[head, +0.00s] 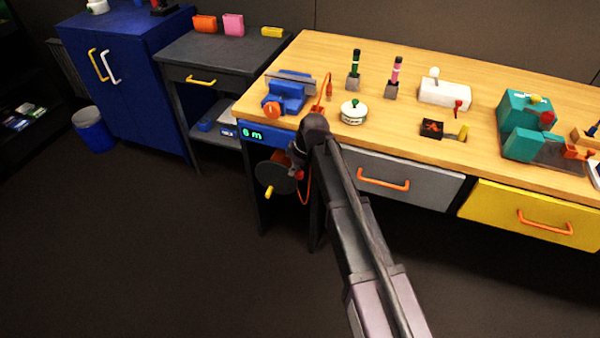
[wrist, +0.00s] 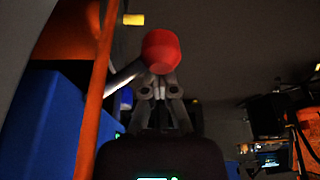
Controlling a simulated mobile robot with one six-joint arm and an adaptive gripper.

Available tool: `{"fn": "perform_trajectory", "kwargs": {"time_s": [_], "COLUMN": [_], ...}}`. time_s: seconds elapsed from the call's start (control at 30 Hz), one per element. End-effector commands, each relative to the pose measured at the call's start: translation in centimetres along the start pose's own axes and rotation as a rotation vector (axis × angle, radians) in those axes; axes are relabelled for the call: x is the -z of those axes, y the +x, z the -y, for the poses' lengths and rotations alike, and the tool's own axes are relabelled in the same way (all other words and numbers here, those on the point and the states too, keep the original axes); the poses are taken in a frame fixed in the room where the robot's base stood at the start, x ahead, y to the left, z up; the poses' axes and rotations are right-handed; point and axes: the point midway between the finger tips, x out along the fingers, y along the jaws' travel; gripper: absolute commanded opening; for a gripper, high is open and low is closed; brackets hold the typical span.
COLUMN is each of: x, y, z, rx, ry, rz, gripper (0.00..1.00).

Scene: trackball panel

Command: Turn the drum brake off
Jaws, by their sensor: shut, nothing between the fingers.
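The drum (head: 275,179) is a dark disc with a yellow crank handle (head: 269,192), below the left end of the workbench. A lever with a red knob (wrist: 161,50) and a grey shaft (wrist: 125,75) fills the middle of the wrist view; it looks like the brake lever. My gripper (wrist: 158,84) is shut and empty, its fingertips right at the knob's lower side. Whether they touch it I cannot tell. In the head view my arm hides most of the gripper, and the red knob shows only as a small spot.
A blue display (head: 266,136) reading 6 m sits above the drum. A grey drawer (head: 425,181) is to the right. The floor in front is clear.

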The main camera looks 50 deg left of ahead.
Motion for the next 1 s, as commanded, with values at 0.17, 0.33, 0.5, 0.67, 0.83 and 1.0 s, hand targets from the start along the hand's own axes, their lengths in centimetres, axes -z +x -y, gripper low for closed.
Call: {"fn": "perform_trajectory", "kwargs": {"time_s": [0.17, 0.33, 0.5, 0.67, 0.83, 1.0], "x": [-0.1, 0.0, 0.0, 0.1, 0.1, 0.2], "y": [0.0, 0.0, -0.4, -1.3, -2.6, -4.2], "z": [0.1, 0.1, 0.1, 0.1, 0.1, 0.1], "rx": [0.002, 0.002, 0.002, 0.001, 0.001, 0.001], "ry": [0.0, 0.0, 0.0, 0.0, 0.0, 0.0], "rz": [0.004, 0.003, 0.003, 0.003, 0.002, 0.002], "gripper": [0.0, 0.0, 0.0, 0.0, 0.0, 0.0]}}
